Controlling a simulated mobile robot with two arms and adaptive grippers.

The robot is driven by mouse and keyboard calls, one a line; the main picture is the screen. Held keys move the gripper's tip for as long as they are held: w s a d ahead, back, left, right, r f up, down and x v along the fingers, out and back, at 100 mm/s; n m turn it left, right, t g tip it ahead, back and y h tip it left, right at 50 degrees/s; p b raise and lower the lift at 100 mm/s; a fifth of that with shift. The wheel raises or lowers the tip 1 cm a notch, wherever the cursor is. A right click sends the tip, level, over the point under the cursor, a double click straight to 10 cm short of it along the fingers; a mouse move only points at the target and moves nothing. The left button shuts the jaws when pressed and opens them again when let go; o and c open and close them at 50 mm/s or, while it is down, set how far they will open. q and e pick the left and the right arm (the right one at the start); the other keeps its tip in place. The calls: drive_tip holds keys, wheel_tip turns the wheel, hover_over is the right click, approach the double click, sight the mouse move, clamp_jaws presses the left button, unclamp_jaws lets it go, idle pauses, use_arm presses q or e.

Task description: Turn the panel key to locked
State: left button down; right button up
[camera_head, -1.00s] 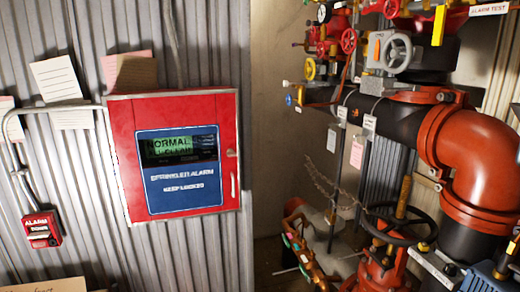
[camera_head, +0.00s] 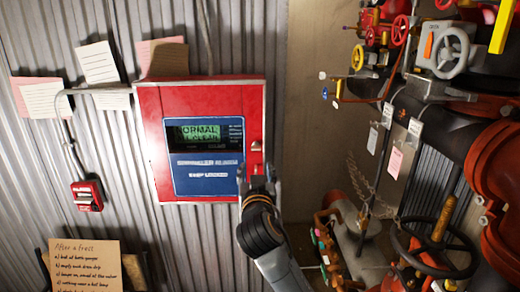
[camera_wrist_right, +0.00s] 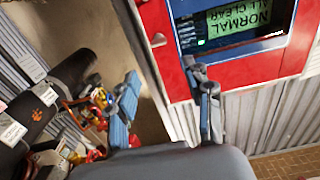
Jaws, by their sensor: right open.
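The red alarm panel (camera_head: 200,92) hangs on the corrugated wall in the head view, with a lit green display reading NORMAL. A small metal key or lock (camera_head: 256,146) sits at its right edge. It also shows in the right wrist view (camera_wrist_right: 157,40) on the red door edge. My right gripper (camera_head: 257,178) is just below the key, in front of the panel's lower right corner, and hides part of that corner. In the right wrist view my right gripper (camera_wrist_right: 166,92) has its two fingers wide apart and nothing between them; the key lies beyond the gap. My left gripper is not in view.
A red alarm pull box (camera_head: 88,196) and a handwritten note (camera_head: 86,264) are left of the panel. Papers (camera_head: 98,62) are pinned above. Red valves and pipes, with a black handwheel (camera_head: 436,248), crowd the right side. A bare wall strip lies between.

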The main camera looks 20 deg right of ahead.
sight(256, 150)
drive_tip(key=p+x, duration=0.2)
drive_tip(key=x, duration=0.7)
drive_tip(key=shift+w+d, duration=0.2)
drive_tip(key=shift+w, duration=0.15)
drive_tip(key=shift+p+x, duration=0.4)
drive_tip(key=shift+x, duration=0.55)
drive_tip(key=shift+f, duration=0.1)
drive_tip(key=shift+s, duration=0.1)
clamp_jaws()
